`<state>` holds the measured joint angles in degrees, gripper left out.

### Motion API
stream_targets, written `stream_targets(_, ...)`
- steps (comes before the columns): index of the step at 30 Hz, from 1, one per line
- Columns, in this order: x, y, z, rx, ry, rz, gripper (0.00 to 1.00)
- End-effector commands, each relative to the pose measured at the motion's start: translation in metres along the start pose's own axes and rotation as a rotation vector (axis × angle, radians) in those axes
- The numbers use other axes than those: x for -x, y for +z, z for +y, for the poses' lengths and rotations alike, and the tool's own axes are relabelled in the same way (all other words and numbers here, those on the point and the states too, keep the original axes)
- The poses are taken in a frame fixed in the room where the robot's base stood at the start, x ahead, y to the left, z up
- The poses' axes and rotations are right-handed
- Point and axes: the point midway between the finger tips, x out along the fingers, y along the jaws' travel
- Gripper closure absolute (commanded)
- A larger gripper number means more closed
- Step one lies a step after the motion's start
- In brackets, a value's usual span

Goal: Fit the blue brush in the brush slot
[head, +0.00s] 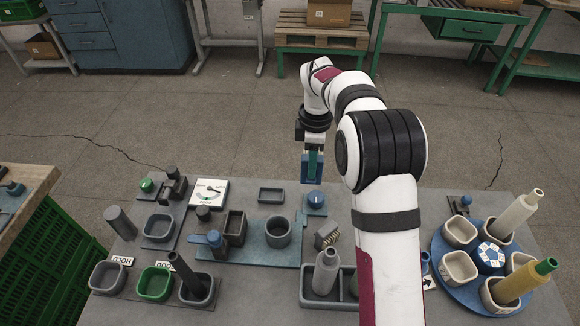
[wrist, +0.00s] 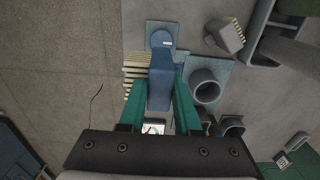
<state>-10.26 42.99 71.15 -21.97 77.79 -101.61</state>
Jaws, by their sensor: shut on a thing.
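My gripper (head: 312,158) is raised above the back of the grey table and points down. It is shut on the blue brush (wrist: 160,82), held between its green fingers. In the wrist view, the brush's pale bristles stick out to the left. No opening is clearly marked as the brush slot. A square-mouthed box (head: 235,226) and a round cup (head: 278,231) stand on the blue-grey plate (head: 258,254).
A blue knob (head: 315,201) stands behind the plate's right end. A grey brush (head: 326,236) lies to the right of the cup. A shallow tray (head: 271,195) lies behind. A blue turntable (head: 460,290) with bins and cones is at right; several bins stand at left.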

Motion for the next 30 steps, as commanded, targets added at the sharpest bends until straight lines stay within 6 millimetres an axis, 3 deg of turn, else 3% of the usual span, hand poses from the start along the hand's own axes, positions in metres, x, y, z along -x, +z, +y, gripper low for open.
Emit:
stream_targets(2, 0.004, 0.001, -0.003, -0.027, 0.000, 0.000, 1.00)
stream_targets(5, 0.007, -0.014, -0.009, -0.143, 0.000, 0.000, 1.00)
stream_targets(11, 0.011, -0.077, -0.037, -0.617, 0.001, 0.000, 1.00)
stream_targets(15, 0.014, -0.126, -0.068, -1.021, 0.000, 0.000, 1.00)
stream_targets(19, 0.016, -0.158, -0.094, -1.331, 0.000, -0.001, 1.00)
stream_targets(24, 0.017, -0.176, -0.111, -1.538, 0.000, -0.001, 1.00)
stream_targets(30, -0.004, -0.177, -0.113, -1.571, 0.000, -0.004, 1.00)
